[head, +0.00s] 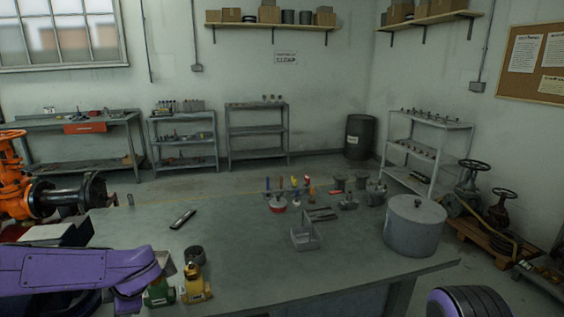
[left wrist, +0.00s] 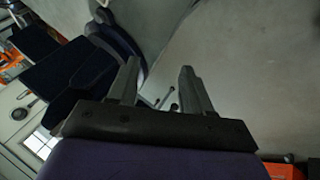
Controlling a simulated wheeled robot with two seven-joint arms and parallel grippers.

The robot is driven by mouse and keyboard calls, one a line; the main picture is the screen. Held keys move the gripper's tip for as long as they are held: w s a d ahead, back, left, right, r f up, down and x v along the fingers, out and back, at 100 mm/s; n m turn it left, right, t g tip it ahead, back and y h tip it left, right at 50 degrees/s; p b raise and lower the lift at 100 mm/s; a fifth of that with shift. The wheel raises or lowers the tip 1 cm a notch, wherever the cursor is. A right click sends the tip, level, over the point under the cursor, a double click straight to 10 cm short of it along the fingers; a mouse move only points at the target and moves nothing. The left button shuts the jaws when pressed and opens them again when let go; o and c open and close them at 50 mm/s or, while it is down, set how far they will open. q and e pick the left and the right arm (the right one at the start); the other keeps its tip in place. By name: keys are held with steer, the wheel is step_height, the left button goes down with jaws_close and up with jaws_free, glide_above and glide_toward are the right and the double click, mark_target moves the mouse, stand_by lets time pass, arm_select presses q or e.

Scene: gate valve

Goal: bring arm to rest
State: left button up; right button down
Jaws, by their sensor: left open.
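My purple left arm (head: 70,272) comes in from the left of the head view, low over the front left of the workbench (head: 330,262). Its end is beside a green valve body (head: 158,293) and a yellow valve body (head: 195,288); I cannot tell if it touches them. In the left wrist view my left gripper (left wrist: 158,72) has its two fingers apart with nothing between them. Plain grey floor or wall lies beyond the fingertips. My right gripper is not in view. An orange valve (head: 14,188) with a dark flanged pipe stands at the far left.
On the bench are a dark flat object (head: 183,218), a small grey tray (head: 306,236), several coloured-handled tools (head: 290,187) and a large lidded grey pot (head: 414,226). The bench middle is mostly clear. Shelves (head: 257,130) and a dark drum (head: 360,137) stand behind.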

arm_select(q)
steer(key=s+d+f+m+t, duration=0.25)
steer(key=s+f+m, duration=0.25)
steer(key=f, duration=0.4)
steer(key=s+d+f+m+t, duration=0.1)
steer(key=s+d+f+m, duration=0.2)
steer(key=s+f+m, duration=0.4)
steer(key=s+f+m+g+h, duration=0.1)
steer(key=s+f, duration=0.2)
steer(key=s, duration=0.3)
steer(key=s+d+f+m+g+h, duration=0.1)
steer(key=s+f+m, duration=0.1)
steer(key=s+f, duration=0.2)
steer(key=s+f+m+g+h, duration=0.1)
steer(key=s+f, duration=0.3)
steer(key=s, duration=0.5)
steer(key=shift+s+d+m, duration=0.25)
steer(key=shift+s+m, duration=0.05)
steer(key=shift+m, duration=0.4)
